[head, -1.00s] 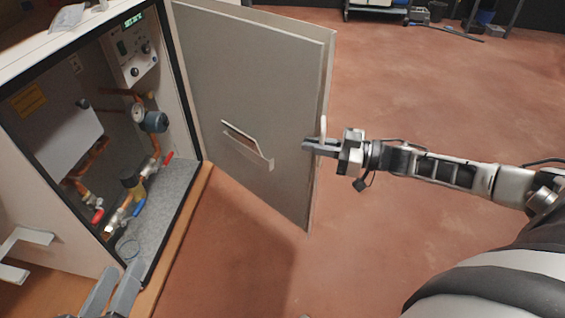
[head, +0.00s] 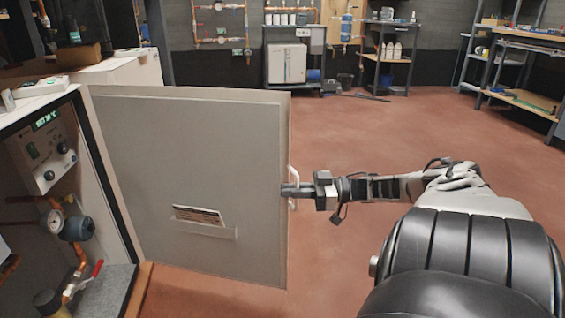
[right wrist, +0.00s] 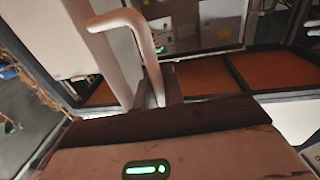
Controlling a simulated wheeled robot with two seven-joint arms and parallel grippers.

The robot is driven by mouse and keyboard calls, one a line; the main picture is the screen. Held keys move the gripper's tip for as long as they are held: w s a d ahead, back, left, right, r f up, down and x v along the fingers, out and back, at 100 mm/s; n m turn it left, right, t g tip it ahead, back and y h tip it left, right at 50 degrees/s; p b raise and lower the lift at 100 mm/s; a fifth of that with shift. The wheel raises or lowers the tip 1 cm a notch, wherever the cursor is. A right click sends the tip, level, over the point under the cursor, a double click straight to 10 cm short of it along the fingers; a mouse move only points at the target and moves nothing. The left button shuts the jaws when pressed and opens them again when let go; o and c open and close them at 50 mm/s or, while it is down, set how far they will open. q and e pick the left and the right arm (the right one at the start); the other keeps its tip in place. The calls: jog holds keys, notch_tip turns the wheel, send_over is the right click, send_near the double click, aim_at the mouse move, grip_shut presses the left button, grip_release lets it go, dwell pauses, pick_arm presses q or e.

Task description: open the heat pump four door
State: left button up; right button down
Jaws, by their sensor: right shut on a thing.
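The heat pump door (head: 190,160) stands wide open in the head view, its inner face with a paper pocket toward me. The heat pump cabinet (head: 125,205) is at the left, its inside with gauge and pipes partly showing. My right gripper (head: 287,190) is at the door's free edge, shut on the white door handle (head: 292,178). In the right wrist view the curved handle (right wrist: 125,45) runs down between the fingers (right wrist: 160,90). My left gripper is outside both current views.
Red-brown floor (head: 350,130) is free beyond and right of the door. Shelves and a workbench (head: 520,90) stand at the back right. A grey-white unit (head: 287,63) stands by the far wall. Boxes lie on the cabinet top.

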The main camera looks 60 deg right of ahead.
jog(key=shift+s+f, duration=0.25)
